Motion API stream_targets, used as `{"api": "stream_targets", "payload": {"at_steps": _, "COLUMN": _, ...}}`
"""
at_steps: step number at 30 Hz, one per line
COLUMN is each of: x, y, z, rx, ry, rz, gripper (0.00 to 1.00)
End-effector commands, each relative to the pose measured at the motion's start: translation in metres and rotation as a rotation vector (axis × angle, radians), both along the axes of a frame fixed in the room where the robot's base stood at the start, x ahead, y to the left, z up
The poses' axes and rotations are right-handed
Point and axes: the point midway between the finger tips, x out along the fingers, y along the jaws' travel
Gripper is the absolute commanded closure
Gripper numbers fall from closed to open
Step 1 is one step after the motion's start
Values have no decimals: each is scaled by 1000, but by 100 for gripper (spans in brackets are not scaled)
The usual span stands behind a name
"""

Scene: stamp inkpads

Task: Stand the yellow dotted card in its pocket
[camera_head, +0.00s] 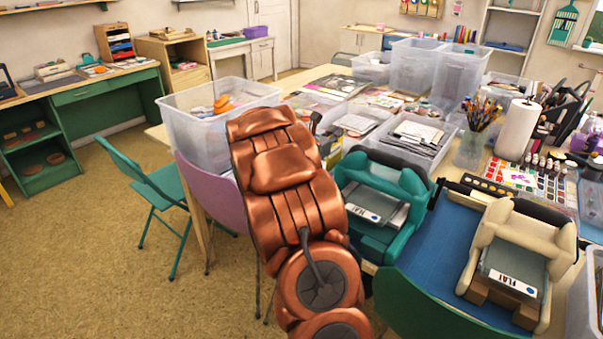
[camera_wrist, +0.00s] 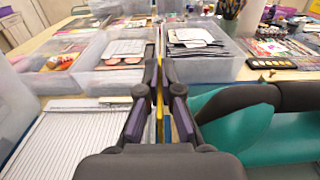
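My gripper (camera_wrist: 159,72) points forward over the table in the wrist view. A thin yellow strip (camera_wrist: 159,108) stands upright between its two dark fingers, which close in on it from both sides. It looks like the yellow card seen edge-on; its dots do not show. In the head view my copper-coloured arm covers most of the gripper and the card cannot be made out. I cannot make out the card's pocket in either view.
A teal press (camera_head: 382,205) stands close right of my arm; it also shows in the wrist view (camera_wrist: 250,125). A cream press (camera_head: 518,250) stands farther right. Clear bins (camera_wrist: 125,65) lie ahead. A white ribbed surface (camera_wrist: 65,140) lies left of the gripper.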

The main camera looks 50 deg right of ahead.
Motion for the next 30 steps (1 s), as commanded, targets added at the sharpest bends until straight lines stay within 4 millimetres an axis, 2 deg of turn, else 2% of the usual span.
{"api": "stream_targets", "payload": {"at_steps": 3, "x": 0, "y": 1, "z": -21, "rx": 2, "ry": 4, "rz": 1, "gripper": 100}}
{"api": "stream_targets", "payload": {"at_steps": 8, "x": 1, "y": 1, "z": -43, "rx": 3, "ry": 3, "rz": 3, "gripper": 100}}
{"api": "stream_targets", "payload": {"at_steps": 15, "x": 1, "y": 1, "z": -54, "rx": -1, "ry": 1, "rz": 2, "gripper": 100}}
{"api": "stream_targets", "payload": {"at_steps": 24, "x": 1, "y": 1, "z": -88, "rx": 0, "ry": 2, "rz": 2, "gripper": 100}}
{"api": "stream_targets", "payload": {"at_steps": 30, "x": 1, "y": 1, "z": -89, "rx": -2, "ry": 0, "rz": 3, "gripper": 100}}
